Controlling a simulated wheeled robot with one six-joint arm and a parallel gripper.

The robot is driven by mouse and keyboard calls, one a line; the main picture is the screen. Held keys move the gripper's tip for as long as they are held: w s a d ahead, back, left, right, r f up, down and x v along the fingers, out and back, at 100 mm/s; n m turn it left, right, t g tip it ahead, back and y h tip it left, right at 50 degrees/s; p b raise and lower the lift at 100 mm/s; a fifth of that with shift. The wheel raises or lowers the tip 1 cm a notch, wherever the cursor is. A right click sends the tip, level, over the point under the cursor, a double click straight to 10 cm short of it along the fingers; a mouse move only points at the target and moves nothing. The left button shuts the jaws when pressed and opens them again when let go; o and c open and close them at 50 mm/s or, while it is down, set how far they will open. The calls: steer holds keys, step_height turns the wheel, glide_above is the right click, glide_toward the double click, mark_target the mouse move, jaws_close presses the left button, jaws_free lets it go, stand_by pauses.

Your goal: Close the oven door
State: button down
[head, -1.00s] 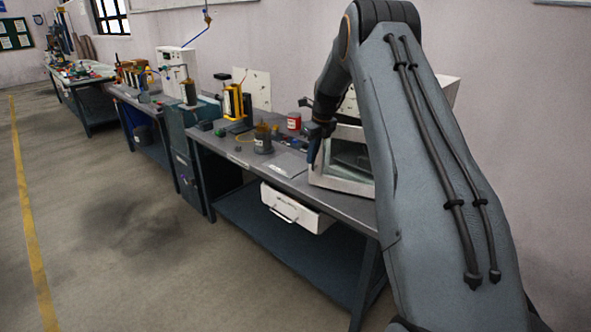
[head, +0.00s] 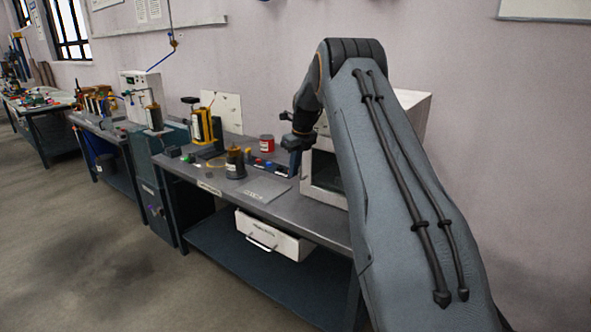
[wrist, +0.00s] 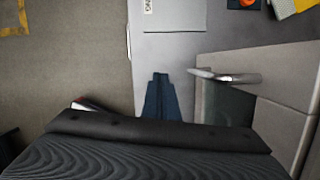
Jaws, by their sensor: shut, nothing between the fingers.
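The oven is a pale, boxy unit (head: 411,106) on the right part of the bench, partly hidden behind my arm. Its door, a pale frame with a dark pane (head: 325,172), shows left of my arm. In the wrist view the door's metal handle (wrist: 228,76) and dark pane (wrist: 228,103) are to the right of my fingers. I cannot tell exactly how far open the door is. My gripper (head: 294,165) points down at the left side of the door. In the wrist view its blue fingers (wrist: 158,80) are together and empty, with a gap to the handle.
The grey bench top (head: 225,180) holds a dark canister (head: 235,163), a red can (head: 267,144) and a yellow-and-black device (head: 204,125) left of the oven. A white drawer (head: 272,236) hangs below the bench. Open floor lies to the left.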

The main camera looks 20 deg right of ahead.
steer(key=s+a+r, duration=0.4)
steer(key=a+r, duration=0.1)
steer(key=r, duration=0.5)
steer(key=s+a+f+n, duration=0.3)
steer(key=s+a+n, duration=0.2)
steer(key=s+n, duration=0.5)
steer(key=s+a+f+n+g, duration=0.1)
steer(key=s+a+f+n, duration=0.3)
steer(key=s+n, duration=0.7)
steer(key=s+a+f+n+g+h, duration=0.1)
steer(key=s+a+f+n, duration=0.3)
steer(key=s, duration=1.7)
steer(key=a+n, duration=0.4)
steer(key=n, duration=0.3)
steer(key=shift+s+a+f+b, duration=0.15)
steer(key=shift+a+f+b, duration=0.05)
steer(key=shift+f+b, duration=0.1)
